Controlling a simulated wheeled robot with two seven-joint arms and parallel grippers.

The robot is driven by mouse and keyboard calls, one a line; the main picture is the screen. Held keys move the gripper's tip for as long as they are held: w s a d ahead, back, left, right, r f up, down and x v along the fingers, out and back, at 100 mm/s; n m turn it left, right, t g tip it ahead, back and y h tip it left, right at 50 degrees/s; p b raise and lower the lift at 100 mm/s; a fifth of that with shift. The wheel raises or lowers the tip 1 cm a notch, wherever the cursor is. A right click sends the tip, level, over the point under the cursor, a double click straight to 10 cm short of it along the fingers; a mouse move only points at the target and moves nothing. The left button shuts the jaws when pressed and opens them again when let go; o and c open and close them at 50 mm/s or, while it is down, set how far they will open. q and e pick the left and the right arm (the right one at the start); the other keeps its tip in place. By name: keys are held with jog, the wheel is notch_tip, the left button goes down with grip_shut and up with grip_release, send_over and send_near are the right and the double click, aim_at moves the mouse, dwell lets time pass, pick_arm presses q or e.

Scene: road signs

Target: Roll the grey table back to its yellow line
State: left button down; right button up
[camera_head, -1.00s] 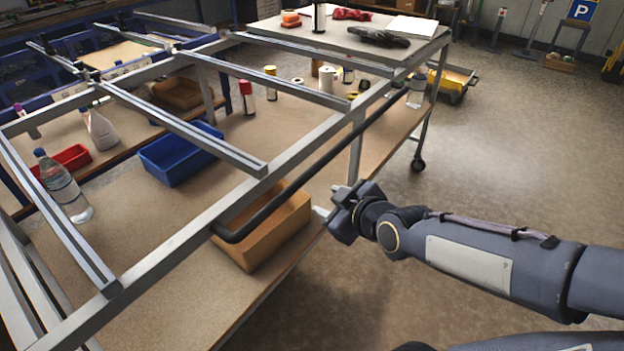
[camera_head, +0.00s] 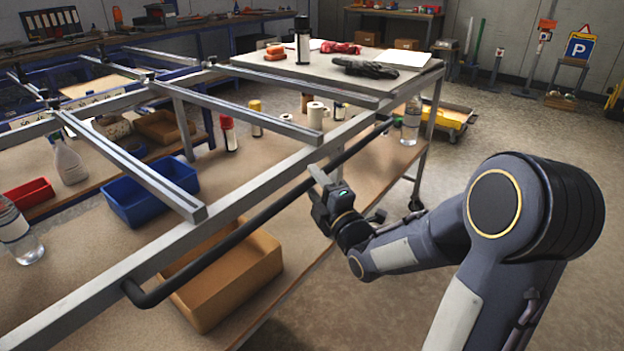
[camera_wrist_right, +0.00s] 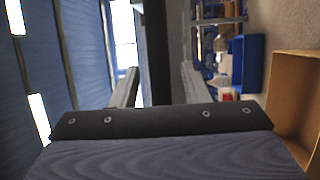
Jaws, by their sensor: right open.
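The grey table (camera_head: 190,234) is a wheeled metal frame with a lower wooden shelf. A black handle bar (camera_head: 225,240) runs along its near side, with a caster (camera_head: 416,213) below its far end. My right gripper (camera_head: 322,178) is at the bar, roughly midway along it. In the right wrist view its open fingers (camera_wrist_right: 160,86) stand either side of the black bar (camera_wrist_right: 157,45), with gaps on both sides. How deep the bar lies between them is unclear. My left gripper is out of view. I see no yellow line on the floor.
The shelf holds an orange-brown bin (camera_head: 222,285), a blue bin (camera_head: 148,195) and bottles. A black glove (camera_head: 365,68) lies on the far tabletop. A yellow cart (camera_head: 450,118) stands beyond the table. Floor at the right is open beyond my arm.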

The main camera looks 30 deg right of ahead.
jog(key=shift+w+r, duration=0.1)
jog(key=shift+w, duration=0.65)
grip_shut()
